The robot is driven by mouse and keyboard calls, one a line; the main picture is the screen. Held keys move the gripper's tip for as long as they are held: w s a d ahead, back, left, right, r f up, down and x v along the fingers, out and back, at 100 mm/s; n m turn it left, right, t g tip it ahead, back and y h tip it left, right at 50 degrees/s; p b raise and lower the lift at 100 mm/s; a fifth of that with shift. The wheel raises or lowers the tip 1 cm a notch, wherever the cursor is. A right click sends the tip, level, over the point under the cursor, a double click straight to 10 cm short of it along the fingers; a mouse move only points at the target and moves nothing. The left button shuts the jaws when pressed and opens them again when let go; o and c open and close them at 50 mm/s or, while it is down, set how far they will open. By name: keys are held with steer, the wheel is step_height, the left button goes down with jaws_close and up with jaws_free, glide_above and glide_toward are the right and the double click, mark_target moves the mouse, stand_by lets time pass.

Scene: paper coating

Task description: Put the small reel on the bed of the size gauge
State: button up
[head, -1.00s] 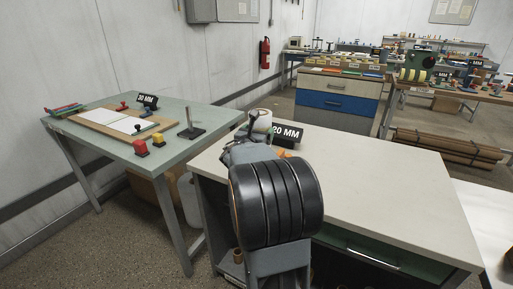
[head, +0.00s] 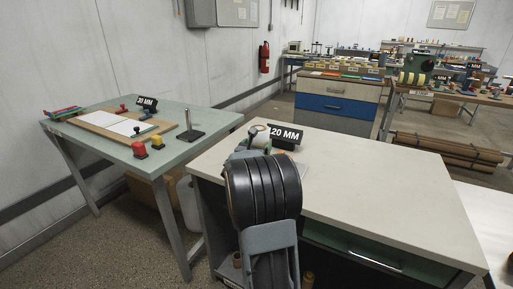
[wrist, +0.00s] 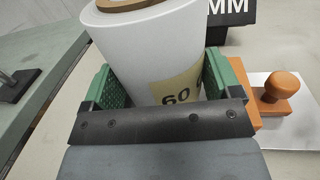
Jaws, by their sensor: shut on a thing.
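My gripper (wrist: 163,90) is shut on a white reel (wrist: 150,40) with a brown core and a yellow label reading 60. Its green pads press on both sides of the reel. In the head view the reel (head: 261,131) shows as a small pale shape beyond my arm, at the near table's left back corner. My arm hides much of the gripper there. I cannot tell from the wrist view whether the reel touches the table. An orange knob on an orange base (wrist: 281,87) sits right of the reel, by a white sheet. I cannot identify the size gauge for certain.
A black 120 MM sign (head: 285,135) stands just behind the reel. The near table's bare top (head: 380,185) is free to the right. The green table (head: 205,118) at left holds a wooden board (head: 90,120), red and yellow blocks and a post on a black base.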

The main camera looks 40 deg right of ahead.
steer(key=shift+f, duration=0.15)
steer(key=o, duration=0.9)
